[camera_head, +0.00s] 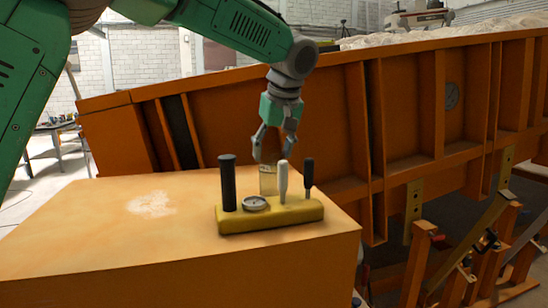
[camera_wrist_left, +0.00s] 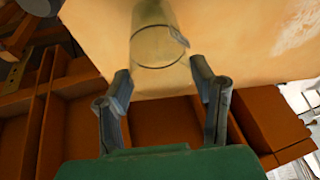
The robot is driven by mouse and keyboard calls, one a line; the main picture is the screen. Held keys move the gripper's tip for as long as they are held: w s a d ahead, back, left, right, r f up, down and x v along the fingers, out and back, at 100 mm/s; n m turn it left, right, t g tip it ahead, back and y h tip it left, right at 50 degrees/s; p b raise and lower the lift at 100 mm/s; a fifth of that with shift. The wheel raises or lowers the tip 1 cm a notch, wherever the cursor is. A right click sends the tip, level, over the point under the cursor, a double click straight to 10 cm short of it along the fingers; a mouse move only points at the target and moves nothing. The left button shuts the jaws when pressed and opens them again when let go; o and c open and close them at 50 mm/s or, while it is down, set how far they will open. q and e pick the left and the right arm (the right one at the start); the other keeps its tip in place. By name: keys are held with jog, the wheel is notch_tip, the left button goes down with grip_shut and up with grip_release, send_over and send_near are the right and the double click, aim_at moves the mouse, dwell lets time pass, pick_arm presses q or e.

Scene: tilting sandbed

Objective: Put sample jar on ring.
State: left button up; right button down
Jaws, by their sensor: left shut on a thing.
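The sample jar (camera_head: 268,182) is a clear, yellowish glass cylinder behind the yellow block in the head view; its lower part is hidden. My left gripper (camera_head: 271,158) points down above it, its fingertips at the jar's top. In the left wrist view the jar (camera_wrist_left: 156,40) shows at the tips of my left gripper (camera_wrist_left: 160,72), which is shut on it. I cannot tell whether the jar touches the tabletop. No separate ring can be made out clearly. My right gripper is not in view.
The yellow block (camera_head: 290,214) holds a black cylinder (camera_head: 228,183), a round dial-like disc (camera_head: 256,203), a white-handled tool (camera_head: 283,181) and a black-handled tool (camera_head: 307,177). A pale sand patch (camera_head: 151,204) lies on the orange tabletop (camera_head: 85,225). The orange sandbed (camera_head: 415,105) rises behind.

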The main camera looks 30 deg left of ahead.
pick_arm(q)
jog(key=shift+w+f, duration=0.1)
jog(key=shift+f, duration=0.65)
jog(key=o, duration=1.4)
